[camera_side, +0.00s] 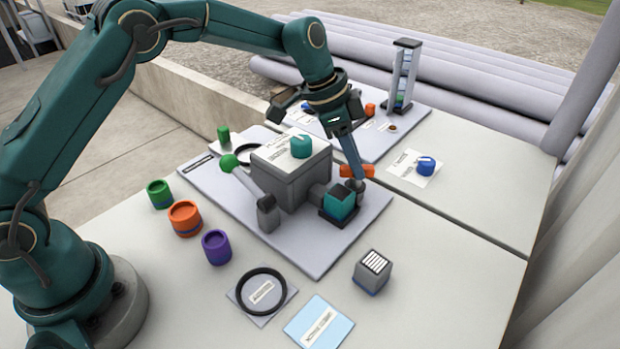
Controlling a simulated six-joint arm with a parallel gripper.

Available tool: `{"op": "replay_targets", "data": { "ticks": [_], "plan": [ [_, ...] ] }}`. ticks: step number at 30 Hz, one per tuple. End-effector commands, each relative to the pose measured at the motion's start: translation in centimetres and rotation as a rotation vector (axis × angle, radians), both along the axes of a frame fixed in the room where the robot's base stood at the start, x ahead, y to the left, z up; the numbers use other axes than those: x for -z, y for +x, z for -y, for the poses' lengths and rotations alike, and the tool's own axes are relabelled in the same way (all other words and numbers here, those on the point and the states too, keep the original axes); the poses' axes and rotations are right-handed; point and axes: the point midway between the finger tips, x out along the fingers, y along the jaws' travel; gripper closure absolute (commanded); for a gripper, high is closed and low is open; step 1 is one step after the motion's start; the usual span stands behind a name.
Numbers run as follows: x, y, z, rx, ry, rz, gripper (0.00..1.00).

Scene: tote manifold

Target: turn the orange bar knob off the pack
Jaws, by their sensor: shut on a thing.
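The orange bar knob (369,171) is at the right side of the grey box-shaped pack (284,188), above the grey base plate (330,255). My gripper (358,176) reaches down from above and is shut on the bar knob. The fingers cover the knob's middle, and its orange ends show on both sides. The knob's mount is partly hidden behind the fingers and a teal open-topped cup (340,204). A teal knob (301,146) sits on top of the pack beside a white label.
A lever with a green ball (229,162) stands left of the pack. Green (159,194), orange (185,218) and purple (216,247) cups stand at left. A grey block (371,272) stands in front. A blue knob (426,165) is at right; the right tabletop is mostly clear.

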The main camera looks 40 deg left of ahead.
Motion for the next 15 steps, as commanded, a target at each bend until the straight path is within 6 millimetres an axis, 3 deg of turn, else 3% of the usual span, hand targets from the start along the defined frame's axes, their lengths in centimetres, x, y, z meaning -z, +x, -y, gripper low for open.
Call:
{"op": "replay_targets", "data": {
  "ticks": [15],
  "plan": [
    [0.01, 0.21, -0.2, 0.39, 0.0, -0.001, 1.0]
  ]
}}
